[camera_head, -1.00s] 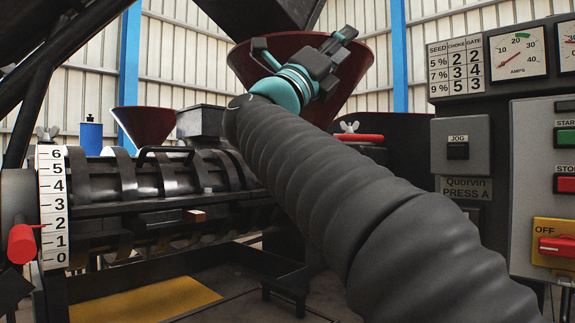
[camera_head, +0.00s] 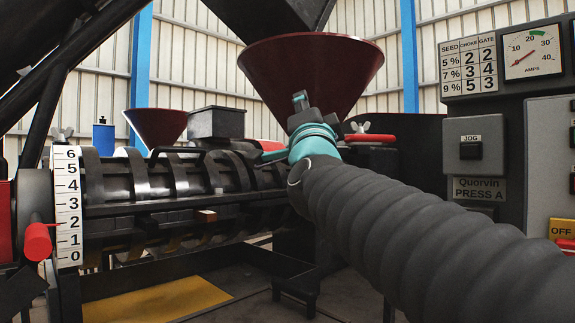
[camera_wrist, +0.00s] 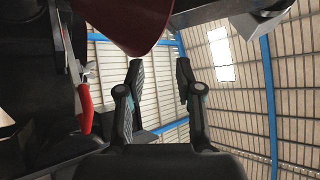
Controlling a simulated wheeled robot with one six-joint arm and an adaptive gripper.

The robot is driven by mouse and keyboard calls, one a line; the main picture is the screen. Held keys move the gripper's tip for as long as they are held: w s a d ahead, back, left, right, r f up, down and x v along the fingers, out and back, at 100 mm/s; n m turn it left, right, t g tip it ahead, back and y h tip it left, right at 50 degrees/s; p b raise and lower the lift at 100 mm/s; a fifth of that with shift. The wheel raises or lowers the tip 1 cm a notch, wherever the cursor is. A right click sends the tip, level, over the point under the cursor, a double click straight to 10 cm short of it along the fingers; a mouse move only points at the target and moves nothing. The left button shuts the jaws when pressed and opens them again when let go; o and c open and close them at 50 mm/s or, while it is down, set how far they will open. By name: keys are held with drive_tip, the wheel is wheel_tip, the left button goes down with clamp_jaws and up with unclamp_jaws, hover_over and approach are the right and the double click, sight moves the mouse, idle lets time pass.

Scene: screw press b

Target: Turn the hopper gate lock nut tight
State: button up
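The pale wing-shaped lock nut (camera_head: 358,127) stands above the red gate handle (camera_head: 370,138), just right of the big dark red hopper (camera_head: 312,75). In the wrist view the nut (camera_wrist: 88,70) shows small at the left, by the red handle (camera_wrist: 84,105), outside the gap between my fingers. My gripper (camera_wrist: 160,75) is open and empty, its two dark fingers apart. In the head view my gripper (camera_head: 299,112) is in front of the hopper's lower part, left of the nut and apart from it in the picture. My arm hides the hopper's outlet.
The ribbed press barrel (camera_head: 180,180) runs to the left of my arm. Another wing nut (camera_head: 61,133) tops the numbered scale (camera_head: 68,205) at the far left. The control panel (camera_head: 548,170) stands at the right.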

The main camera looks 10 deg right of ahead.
wheel_tip(320, 180, down, 10)
drive_tip(key=a+n+g+y, duration=0.1)
drive_tip(key=n+g+y, duration=0.2)
drive_tip(key=n+y, duration=0.1)
drive_tip(key=shift+a+r+n, duration=0.15)
drive_tip(key=shift+a+n, duration=0.1)
drive_tip(key=shift+n, duration=0.55)
drive_tip(key=shift+s, duration=0.1)
